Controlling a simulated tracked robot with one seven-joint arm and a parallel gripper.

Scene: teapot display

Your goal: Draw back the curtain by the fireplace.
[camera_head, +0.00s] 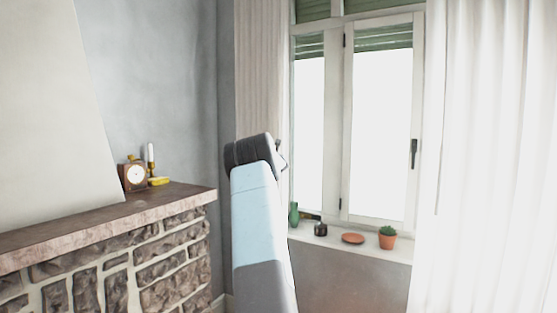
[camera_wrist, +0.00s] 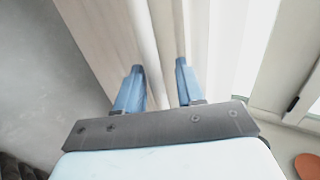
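The pale beige curtain (camera_head: 262,75) by the fireplace (camera_head: 165,255) hangs in folds at the left side of the window. My arm hides its lower part in the head view. In the wrist view, the curtain's folds (camera_wrist: 110,35) fill the upper middle. My gripper (camera_wrist: 158,64) has its two blue fingers apart, pointing at the curtain. A fold shows beyond and between the fingertips; I cannot tell whether it lies inside the grip. In the head view my fingers are hidden behind my wrist.
The window (camera_head: 380,120) is right of the curtain. Its sill (camera_head: 400,248) bears a potted plant (camera_head: 387,238), a terracotta saucer (camera_head: 352,238), a dark jar (camera_head: 320,229) and a green bottle (camera_head: 294,214). A white curtain (camera_head: 490,150) hangs at right. A clock (camera_head: 132,176) stands on the mantel.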

